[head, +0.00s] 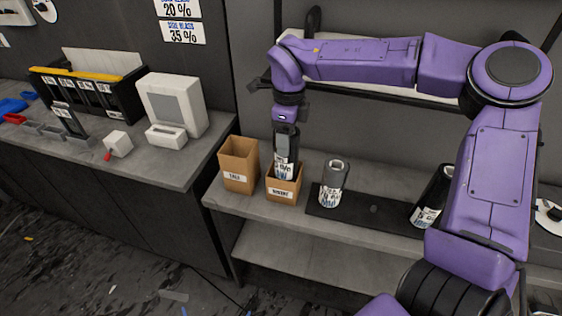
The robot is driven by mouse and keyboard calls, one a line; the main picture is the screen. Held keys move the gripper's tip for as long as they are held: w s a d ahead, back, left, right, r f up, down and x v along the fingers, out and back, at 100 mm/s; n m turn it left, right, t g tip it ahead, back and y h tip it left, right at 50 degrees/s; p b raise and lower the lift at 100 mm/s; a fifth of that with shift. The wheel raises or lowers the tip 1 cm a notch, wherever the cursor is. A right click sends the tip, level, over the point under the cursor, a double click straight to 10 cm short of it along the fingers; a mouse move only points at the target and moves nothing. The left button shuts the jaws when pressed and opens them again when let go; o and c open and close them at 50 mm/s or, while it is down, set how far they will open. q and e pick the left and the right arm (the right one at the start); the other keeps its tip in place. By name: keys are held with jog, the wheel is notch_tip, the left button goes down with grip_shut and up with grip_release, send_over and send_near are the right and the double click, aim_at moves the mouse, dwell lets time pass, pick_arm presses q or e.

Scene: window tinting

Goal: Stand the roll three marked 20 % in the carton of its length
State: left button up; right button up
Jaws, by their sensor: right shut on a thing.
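My right gripper (286,130) points down and is shut on a dark roll (284,166) with a white printed label. The roll is upright at the mouth of the shorter brown carton (284,190), and its lower end is hidden behind the carton's front wall. I cannot tell whether it touches the carton's floor. A taller brown carton (239,168) stands empty-looking just to the left. Both cartons carry small white labels, too small to read surely. The roll's own marking is also not clearly legible. My left gripper is not in view.
A grey roll (333,185) stands on a dark mat (372,212). A black roll (435,198) is farther right, partly covered by my right arm. The cartons stand on a grey shelf (228,203). The left counter holds a white boxy device (172,108) and a black rack (85,88).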

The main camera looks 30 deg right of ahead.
jog(key=f, duration=0.2)
jog(key=s, duration=0.1)
jog(key=shift+s+d+f, duration=0.1)
jog(key=shift+d+f, duration=0.15)
jog(key=shift+f, duration=0.15)
jog(key=w+f, duration=0.1)
jog(key=f, duration=0.2)
jog(key=w+f, duration=0.1)
jog(key=f, duration=0.1)
jog(key=shift+w+a+f+p, duration=0.2)
jog(key=shift+w+f+p, duration=0.05)
jog(key=shift+w+p, duration=0.15)
jog(key=shift+s+f, duration=0.2)
jog(key=shift+f, duration=0.1)
jog(key=shift+s+r, duration=0.2)
jog(key=shift+s, duration=0.25)
jog(key=o, duration=1.7)
jog(key=shift+w+f, duration=0.25)
jog(key=shift+s+r, duration=0.1)
jog(key=shift+r, duration=0.15)
pick_arm(q)
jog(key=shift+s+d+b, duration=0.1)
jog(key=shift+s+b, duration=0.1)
jog(key=shift+b, duration=0.5)
pick_arm(e)
notch_tip(320, 180, up, 12)
send_over(286, 161)
jog(key=w+d, duration=0.2)
jog(key=w, duration=0.1)
jog(key=shift+w, duration=0.1)
